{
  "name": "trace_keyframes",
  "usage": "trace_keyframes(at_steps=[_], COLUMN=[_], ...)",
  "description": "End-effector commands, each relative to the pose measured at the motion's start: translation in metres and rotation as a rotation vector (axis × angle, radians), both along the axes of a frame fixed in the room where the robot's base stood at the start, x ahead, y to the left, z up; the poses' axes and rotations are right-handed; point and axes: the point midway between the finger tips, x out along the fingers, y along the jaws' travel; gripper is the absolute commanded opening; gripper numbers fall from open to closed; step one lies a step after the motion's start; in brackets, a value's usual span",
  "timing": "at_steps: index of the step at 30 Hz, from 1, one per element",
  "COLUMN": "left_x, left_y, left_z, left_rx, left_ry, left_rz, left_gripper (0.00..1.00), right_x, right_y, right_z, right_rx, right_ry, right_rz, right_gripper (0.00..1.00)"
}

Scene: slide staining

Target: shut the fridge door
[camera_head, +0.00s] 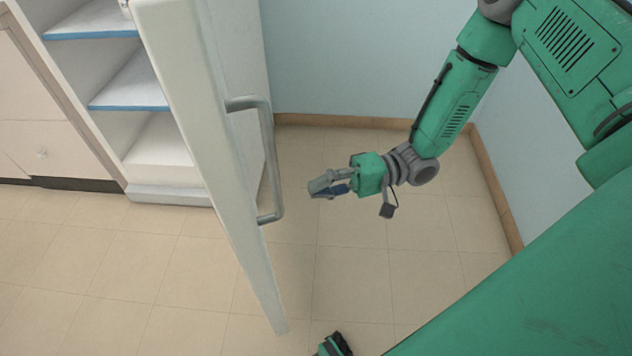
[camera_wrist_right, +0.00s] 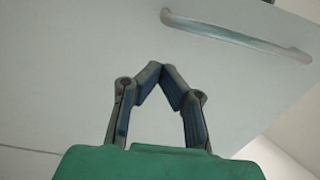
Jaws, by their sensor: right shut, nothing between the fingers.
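The white fridge door (camera_head: 190,110) stands wide open in the head view, its edge toward me and its grey bar handle (camera_head: 270,160) on the right-hand face. The fridge interior (camera_head: 150,140) shows to the left of the door, with shelves edged in blue. My right gripper (camera_head: 318,188) is shut and empty, to the right of the handle and apart from it, pointing left at the door's outer face. In the right wrist view its fingertips (camera_wrist_right: 161,68) meet in front of the white door face (camera_wrist_right: 90,60), with the handle (camera_wrist_right: 235,38) above right.
A pale cabinet (camera_head: 40,120) stands left of the fridge. Tiled floor (camera_head: 400,260) lies open below and right of the door. Pale blue walls (camera_head: 350,60) with a brown skirting board close off the back and right.

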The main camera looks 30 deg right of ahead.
Motion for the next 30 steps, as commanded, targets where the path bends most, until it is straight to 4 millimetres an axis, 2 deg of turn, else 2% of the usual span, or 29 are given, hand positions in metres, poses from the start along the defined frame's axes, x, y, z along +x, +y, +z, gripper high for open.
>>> trace_keyframes(at_steps=[6, 12, 15, 21, 30], left_x=[0.0, 0.0, 0.0, 0.0, 0.0], left_y=[0.0, 0.0, 0.0, 0.0, 0.0], left_z=[-0.012, -0.02, -0.023, -0.024, -0.023], left_rx=[0.0, 0.0, 0.0, 0.0, 0.0], left_ry=[0.0, 0.0, 0.0, 0.0, 0.0], left_rz=[0.0, 0.0, 0.0, 0.0, 0.0], left_gripper=[0.63, 0.63, 0.63, 0.63, 0.63], right_x=[0.009, 0.017, 0.019, 0.021, 0.021], right_y=[0.048, 0.082, 0.093, 0.101, 0.101], right_z=[-0.002, -0.002, -0.001, 0.0, 0.0], right_rx=[0.001, 0.0, 0.0, -0.001, -0.001], right_ry=[0.001, 0.001, 0.0, -0.001, 0.0], right_rz=[0.002, 0.001, 0.001, 0.0, -0.001], right_gripper=[0.0, 0.0, 0.0, 0.0, 0.0])
